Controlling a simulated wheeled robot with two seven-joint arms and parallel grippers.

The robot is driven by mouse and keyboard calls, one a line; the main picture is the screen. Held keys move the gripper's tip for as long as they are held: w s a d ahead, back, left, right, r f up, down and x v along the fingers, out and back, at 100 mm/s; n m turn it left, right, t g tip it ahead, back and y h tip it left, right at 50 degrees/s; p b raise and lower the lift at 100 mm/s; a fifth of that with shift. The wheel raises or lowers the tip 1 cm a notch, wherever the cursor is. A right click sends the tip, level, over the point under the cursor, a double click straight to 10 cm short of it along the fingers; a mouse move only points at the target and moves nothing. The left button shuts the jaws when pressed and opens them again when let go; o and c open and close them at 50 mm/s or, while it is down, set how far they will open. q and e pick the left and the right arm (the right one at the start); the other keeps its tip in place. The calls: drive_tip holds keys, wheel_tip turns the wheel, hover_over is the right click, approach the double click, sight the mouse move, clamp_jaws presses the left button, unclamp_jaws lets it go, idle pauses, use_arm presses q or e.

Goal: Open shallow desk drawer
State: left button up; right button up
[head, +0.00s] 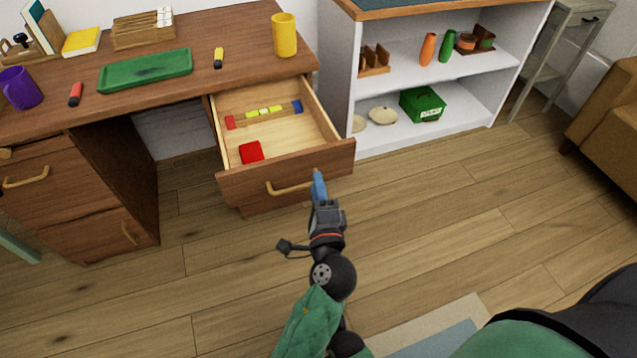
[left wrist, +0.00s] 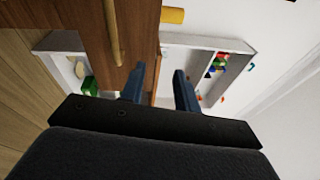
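The shallow desk drawer (head: 285,178) stands pulled out from under the right part of the wooden desk top. Its inside shows a red box (head: 251,152) and a row of small coloured items (head: 264,112). Its light handle (head: 290,188) is on the front and also shows in the left wrist view (left wrist: 113,32). My left gripper (head: 319,182) is just right of the handle, in front of the drawer's right part. In the left wrist view its two blue fingers (left wrist: 160,88) are apart with nothing held between them, and the handle lies outside them. My right gripper is out of view.
A white shelf unit (head: 440,85) with a green box (head: 422,104) stands right of the drawer. The desk top (head: 235,75) carries a yellow cup (head: 285,36), a green tray (head: 146,71) and a purple mug (head: 20,88). The floor in front is mostly clear.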

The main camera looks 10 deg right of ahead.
use_arm(q)
drive_tip(key=shift+s+a+f+b, duration=0.2)
drive_tip(key=shift+s+f, duration=0.05)
drive_tip(key=shift+s, duration=0.4)
drive_tip(key=shift+s+a+f+b, duration=0.2)
drive_tip(key=shift+s+f, duration=0.05)
drive_tip(key=shift+s, duration=0.4)
drive_tip(key=shift+s+a+f+b, duration=0.2)
drive_tip(key=shift+s+f, duration=0.05)
drive_tip(key=shift+s, duration=0.4)
